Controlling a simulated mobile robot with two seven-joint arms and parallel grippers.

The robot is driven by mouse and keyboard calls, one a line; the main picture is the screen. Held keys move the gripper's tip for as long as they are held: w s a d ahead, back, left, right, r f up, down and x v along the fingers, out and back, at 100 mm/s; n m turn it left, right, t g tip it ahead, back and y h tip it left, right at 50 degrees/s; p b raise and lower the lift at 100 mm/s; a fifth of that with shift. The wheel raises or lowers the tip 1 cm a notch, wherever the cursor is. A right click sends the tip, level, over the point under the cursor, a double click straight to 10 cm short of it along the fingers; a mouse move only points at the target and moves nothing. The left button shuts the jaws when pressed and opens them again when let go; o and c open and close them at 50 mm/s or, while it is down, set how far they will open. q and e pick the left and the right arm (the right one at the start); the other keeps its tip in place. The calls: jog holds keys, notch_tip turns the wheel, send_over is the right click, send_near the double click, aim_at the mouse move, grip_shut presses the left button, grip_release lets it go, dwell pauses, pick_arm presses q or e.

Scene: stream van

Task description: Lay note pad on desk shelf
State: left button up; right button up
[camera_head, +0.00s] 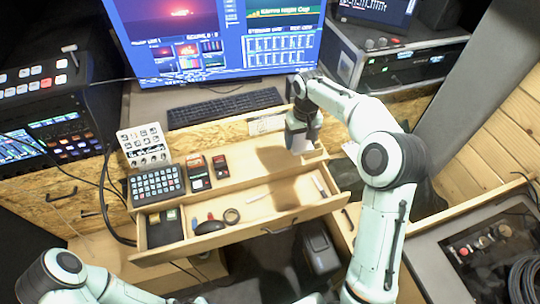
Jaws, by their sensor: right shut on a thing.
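My right gripper (301,148) points down over the right end of the wooden desk shelf (238,166), below the monitor. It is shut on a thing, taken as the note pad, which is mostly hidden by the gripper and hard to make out. I cannot tell whether it touches the shelf. Part of my left arm shows at the bottom left; its gripper is out of view.
On the shelf's left lie a button keypad (157,184) and two small red-and-black devices (198,172). Below, an open drawer (255,238) holds a mouse (210,227), a tape ring (231,216) and small items. A keyboard (225,107) lies behind. The shelf's middle is clear.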

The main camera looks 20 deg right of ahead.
pick_arm(q)
jog(key=w+r+p, duration=0.2)
jog(key=w+r, duration=0.1)
jog(key=w, duration=0.1)
pick_arm(e)
notch_tip(320, 180, up, 5)
send_over(280, 157)
jog(key=shift+n, duration=0.3)
jog(key=f+b, duration=0.1)
jog(key=f, duration=0.6)
jog(key=f+b, duration=0.1)
jog(key=f, duration=0.6)
jog(key=shift+s+f, duration=0.2)
jog(key=shift+f, duration=0.1)
jog(key=shift+w+f, duration=0.15)
jog(key=shift+f, duration=0.4)
pick_arm(q)
jog(key=shift+s+f, duration=0.7)
jog(key=shift+s, duration=0.25)
jog(key=shift+s+f, duration=0.65)
jog(key=shift+s, duration=0.25)
pick_arm(e)
jog(key=shift+f, duration=2)
jog(key=shift+f, duration=0.1)
jog(key=o, duration=1)
jog(key=shift+o, duration=0.2)
